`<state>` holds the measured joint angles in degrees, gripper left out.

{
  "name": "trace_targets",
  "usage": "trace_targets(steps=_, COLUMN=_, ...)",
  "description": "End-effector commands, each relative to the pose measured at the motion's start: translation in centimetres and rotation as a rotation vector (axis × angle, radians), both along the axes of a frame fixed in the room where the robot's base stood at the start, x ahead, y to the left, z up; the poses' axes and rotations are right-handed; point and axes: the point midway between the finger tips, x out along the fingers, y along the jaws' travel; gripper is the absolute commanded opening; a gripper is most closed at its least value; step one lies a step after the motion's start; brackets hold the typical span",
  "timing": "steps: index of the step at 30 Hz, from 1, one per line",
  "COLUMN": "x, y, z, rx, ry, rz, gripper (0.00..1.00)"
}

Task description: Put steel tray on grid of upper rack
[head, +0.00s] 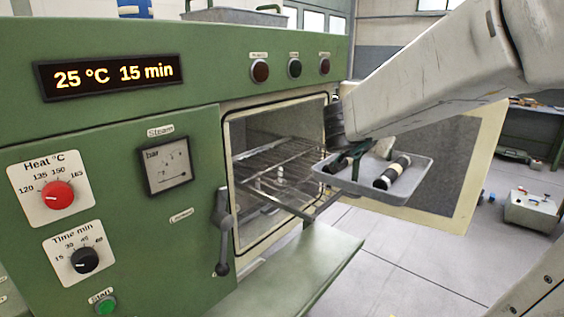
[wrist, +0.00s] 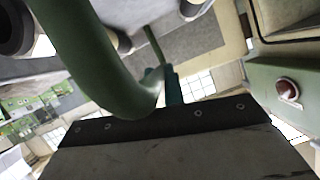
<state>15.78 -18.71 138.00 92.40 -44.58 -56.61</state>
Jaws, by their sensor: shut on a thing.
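The steel tray (head: 421,182) is a shallow grey pan just outside the oven opening, to the right of the rack. Black cylinders (head: 392,172) with a pale band lie in it. My gripper (head: 347,160) is at the tray's left side, shut on its green handle; the handle (wrist: 100,70) fills the left of the wrist view. The fingertips are partly hidden in the head view. The upper rack (head: 265,165) is a wire grid inside the chamber, and its bare bars are visible. The tray is held at about the rack's height, apart from it.
The green oven (head: 125,240) has its door (head: 462,165) swung open to the right, behind the tray. A green ledge (head: 300,275) lies below the opening. A latch handle (head: 222,230) sticks out left of the opening. Another tray (head: 235,15) stands on top of the oven.

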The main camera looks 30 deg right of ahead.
Motion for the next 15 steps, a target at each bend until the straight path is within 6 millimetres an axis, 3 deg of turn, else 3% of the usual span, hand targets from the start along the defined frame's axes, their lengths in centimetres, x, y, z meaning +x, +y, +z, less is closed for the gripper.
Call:
trace_targets(steps=5, x=1.5, y=0.5, z=0.1, rx=-0.001, ry=-0.001, rz=0.002, gripper=0.00)
trace_targets(steps=15, x=9.0, y=3.3, z=0.0, rx=-0.001, ry=0.000, rz=0.003, gripper=0.00)
